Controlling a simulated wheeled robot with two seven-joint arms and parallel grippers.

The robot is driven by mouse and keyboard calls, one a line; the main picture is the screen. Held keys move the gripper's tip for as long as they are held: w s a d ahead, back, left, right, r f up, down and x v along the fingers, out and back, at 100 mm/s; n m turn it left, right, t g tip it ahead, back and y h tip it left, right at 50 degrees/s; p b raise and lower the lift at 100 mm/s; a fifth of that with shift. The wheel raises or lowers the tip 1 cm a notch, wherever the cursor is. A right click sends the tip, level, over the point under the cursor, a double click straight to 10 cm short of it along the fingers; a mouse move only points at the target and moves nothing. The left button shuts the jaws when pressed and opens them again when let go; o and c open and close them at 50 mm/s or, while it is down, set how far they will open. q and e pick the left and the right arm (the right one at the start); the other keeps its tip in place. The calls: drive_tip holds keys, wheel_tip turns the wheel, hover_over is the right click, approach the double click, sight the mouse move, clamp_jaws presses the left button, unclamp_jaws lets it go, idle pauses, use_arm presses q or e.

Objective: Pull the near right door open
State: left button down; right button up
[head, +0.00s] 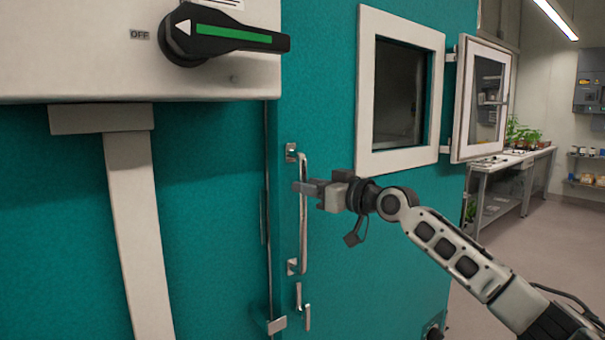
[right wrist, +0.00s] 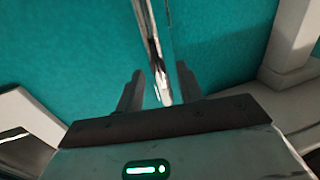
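The near right door (head: 360,240) is a teal panel with a white-framed window, and it looks closed along its left seam. A vertical chrome bar handle (head: 303,235) is mounted near that seam. My right gripper (head: 305,188) is at the middle of the handle, reaching in from the right. In the right wrist view, the handle (right wrist: 153,50) runs between the two fingers of the right gripper (right wrist: 159,85). Gaps show on both sides of the handle, so the fingers are open around it. My left gripper is not in view.
A small white-framed window cover (head: 482,98) stands swung open at the right. A black rotary switch (head: 225,38) on a white box juts out at the upper left. A small latch lever (head: 303,306) sits below the handle. A bench (head: 505,175) with plants stands farther back right.

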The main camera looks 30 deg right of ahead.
drive_tip(key=shift+x, duration=1.35)
clamp_jaws()
drive_tip(key=shift+s, duration=0.1)
